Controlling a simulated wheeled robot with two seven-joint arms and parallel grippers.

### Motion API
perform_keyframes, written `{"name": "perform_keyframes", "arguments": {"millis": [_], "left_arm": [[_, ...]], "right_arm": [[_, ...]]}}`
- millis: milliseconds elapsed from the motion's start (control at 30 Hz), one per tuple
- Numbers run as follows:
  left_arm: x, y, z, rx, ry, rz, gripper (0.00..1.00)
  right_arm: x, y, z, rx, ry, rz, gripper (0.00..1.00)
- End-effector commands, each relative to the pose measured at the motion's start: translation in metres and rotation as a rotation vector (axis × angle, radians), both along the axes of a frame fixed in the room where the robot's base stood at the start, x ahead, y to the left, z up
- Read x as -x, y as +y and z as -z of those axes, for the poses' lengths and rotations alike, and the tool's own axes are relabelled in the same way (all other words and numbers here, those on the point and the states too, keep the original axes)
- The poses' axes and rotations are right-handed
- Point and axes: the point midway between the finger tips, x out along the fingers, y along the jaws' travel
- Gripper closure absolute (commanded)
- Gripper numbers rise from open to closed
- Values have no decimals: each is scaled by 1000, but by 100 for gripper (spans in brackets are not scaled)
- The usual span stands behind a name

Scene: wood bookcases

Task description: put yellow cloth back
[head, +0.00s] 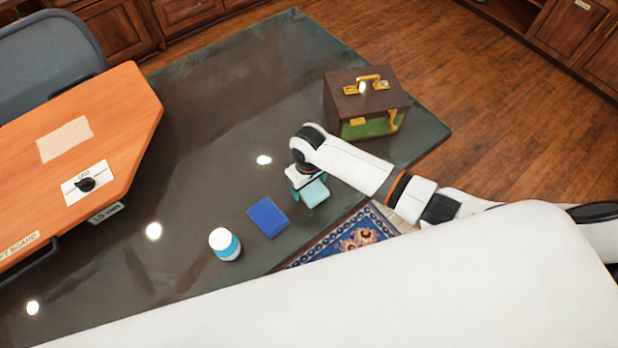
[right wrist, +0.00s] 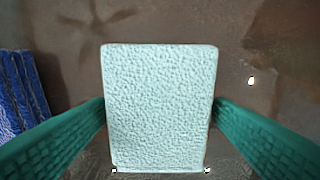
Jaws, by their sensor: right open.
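No yellow cloth shows in either view. A pale blue, rough-textured block (head: 316,194) lies by the near edge of the dark glossy table (head: 215,130). In the right wrist view the pale block (right wrist: 160,105) fills the middle. My right gripper (head: 306,186) is at this block, with its green fingers open on either side of it; I cannot tell whether they touch it. A blue block (head: 268,217) lies just left of the gripper and shows at the left edge of the right wrist view (right wrist: 20,95). My left gripper is not in view.
A brown box (head: 366,100) with a gold handle and green front stands beyond my right arm. A white-capped bottle (head: 224,244) stands left of the blue block. An orange wooden board (head: 95,125) with a black knob is at left. The table's middle is clear.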

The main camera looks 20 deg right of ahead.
Motion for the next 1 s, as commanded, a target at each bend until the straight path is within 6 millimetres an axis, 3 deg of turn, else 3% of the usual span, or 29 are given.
{"name": "perform_keyframes", "arguments": {"millis": [167,600,767,1000], "left_arm": [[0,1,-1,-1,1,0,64],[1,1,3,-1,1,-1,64],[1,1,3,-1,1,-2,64],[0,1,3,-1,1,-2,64]], "right_arm": [[-2,0,-22,-2,-5,-1,25],[-1,0,-108,-2,-2,0,25],[-1,0,-121,-1,-2,0,25],[-1,0,-123,0,0,0,25]]}}
